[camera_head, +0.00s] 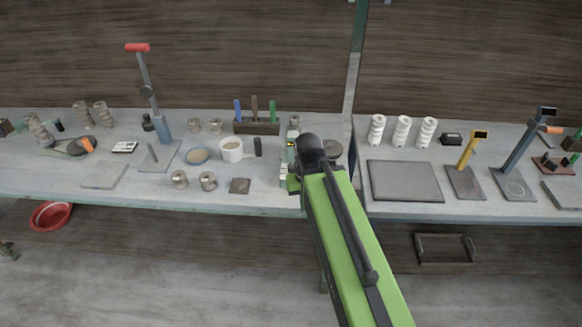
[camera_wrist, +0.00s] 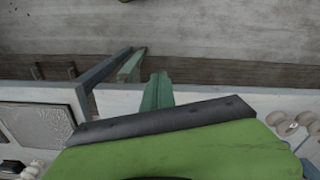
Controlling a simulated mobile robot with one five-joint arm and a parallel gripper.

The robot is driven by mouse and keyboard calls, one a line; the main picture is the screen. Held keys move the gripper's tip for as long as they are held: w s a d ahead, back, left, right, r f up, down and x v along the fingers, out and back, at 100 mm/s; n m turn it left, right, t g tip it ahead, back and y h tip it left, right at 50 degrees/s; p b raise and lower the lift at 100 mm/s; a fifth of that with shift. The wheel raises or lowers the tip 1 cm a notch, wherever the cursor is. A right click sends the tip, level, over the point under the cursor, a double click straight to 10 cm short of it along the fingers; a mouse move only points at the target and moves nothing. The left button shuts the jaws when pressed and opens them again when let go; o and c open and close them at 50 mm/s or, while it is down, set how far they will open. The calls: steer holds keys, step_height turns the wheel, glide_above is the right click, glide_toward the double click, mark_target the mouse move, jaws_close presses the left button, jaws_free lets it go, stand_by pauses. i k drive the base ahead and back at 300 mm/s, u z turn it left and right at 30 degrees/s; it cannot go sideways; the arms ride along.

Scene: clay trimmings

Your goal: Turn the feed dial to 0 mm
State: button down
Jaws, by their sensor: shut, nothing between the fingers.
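My gripper (camera_head: 293,186) is small and partly hidden at the arm's end, low beside the device. It is shut and empty. I cannot tell whether it touches the device. The wrist view shows a green body and dark bar across its lower part, with no readable dial.
A white mug (camera_head: 232,150), a tool rack (camera_head: 256,127) and a small dark block (camera_head: 240,186) lie left of the device. A green post rises behind the bench.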

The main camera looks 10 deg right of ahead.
mark_target(290, 166)
steer(key=u, duration=0.25)
steer(key=k, duration=1.05)
steer(key=u, duration=1.1)
steer(key=i, duration=1.3)
steer(key=u, duration=0.5)
